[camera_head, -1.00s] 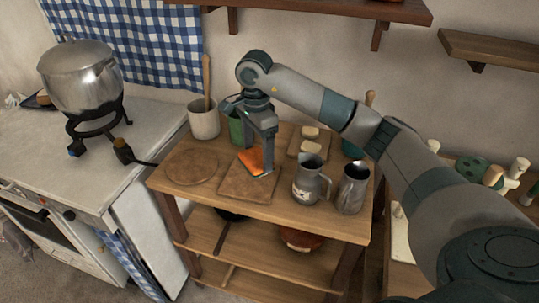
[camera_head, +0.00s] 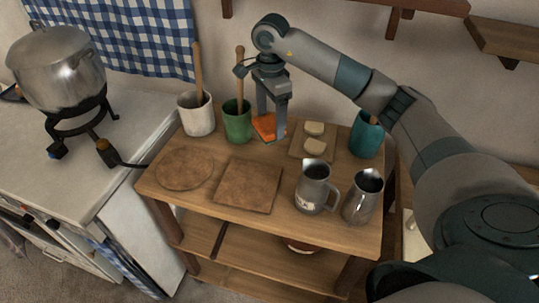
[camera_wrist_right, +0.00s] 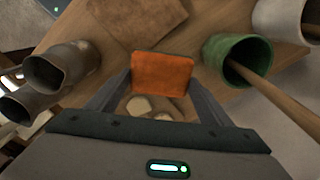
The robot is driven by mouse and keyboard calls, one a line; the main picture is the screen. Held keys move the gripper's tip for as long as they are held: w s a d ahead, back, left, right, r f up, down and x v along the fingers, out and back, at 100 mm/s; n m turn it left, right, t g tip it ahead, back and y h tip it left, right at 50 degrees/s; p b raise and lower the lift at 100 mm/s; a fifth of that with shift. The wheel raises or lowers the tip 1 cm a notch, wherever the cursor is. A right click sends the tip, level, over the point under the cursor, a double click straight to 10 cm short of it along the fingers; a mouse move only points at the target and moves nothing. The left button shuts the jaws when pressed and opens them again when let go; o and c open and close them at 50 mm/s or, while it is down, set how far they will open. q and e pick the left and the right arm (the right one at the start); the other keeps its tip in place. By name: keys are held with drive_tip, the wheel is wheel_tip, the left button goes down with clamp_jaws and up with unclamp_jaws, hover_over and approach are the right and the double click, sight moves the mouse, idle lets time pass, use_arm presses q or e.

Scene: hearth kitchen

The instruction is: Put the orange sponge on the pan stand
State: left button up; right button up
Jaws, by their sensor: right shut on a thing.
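My right gripper (camera_head: 270,125) is shut on the orange sponge (camera_head: 263,128) toward the back of the wooden table, between the green cup and a small board. In the right wrist view the sponge (camera_wrist_right: 162,74) sits between the two fingers. I cannot tell whether it touches the table. A square brown board (camera_head: 248,186) and a round brown board (camera_head: 184,169) lie bare on the table in front. A black metal stand (camera_head: 78,124) bears a pot on the counter. I cannot tell which of these is the pan stand. My left gripper is not in view.
A white cup (camera_head: 197,118) and a green cup (camera_head: 238,126) with wooden handles stand left of the gripper. A board (camera_head: 306,152) with two pale pieces and a teal cup (camera_head: 366,136) stand right. Two metal jugs (camera_head: 313,190) stand at the front right.

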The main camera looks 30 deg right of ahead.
drive_tip(key=shift+w+d+f, duration=0.25)
drive_tip(key=shift+w+d, duration=0.05)
drive_tip(key=shift+w, duration=0.05)
drive_tip(key=w+d+f+p, duration=0.1)
drive_tip(key=w+d+f, duration=0.1)
drive_tip(key=w+d+f+p, duration=0.1)
drive_tip(key=w+d+f, duration=0.1)
drive_tip(key=w+d+f+p, duration=0.1)
drive_tip(key=w+d+p, duration=0.1)
drive_tip(key=d, duration=0.1)
drive_tip(key=shift+w+f, duration=0.4)
drive_tip(key=shift+w+d+f, duration=0.3)
drive_tip(key=shift+d, duration=0.05)
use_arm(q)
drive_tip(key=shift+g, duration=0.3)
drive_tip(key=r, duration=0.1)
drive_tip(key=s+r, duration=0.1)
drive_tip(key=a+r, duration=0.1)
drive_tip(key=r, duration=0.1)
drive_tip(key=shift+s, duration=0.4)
use_arm(e)
drive_tip(key=shift+f, duration=0.1)
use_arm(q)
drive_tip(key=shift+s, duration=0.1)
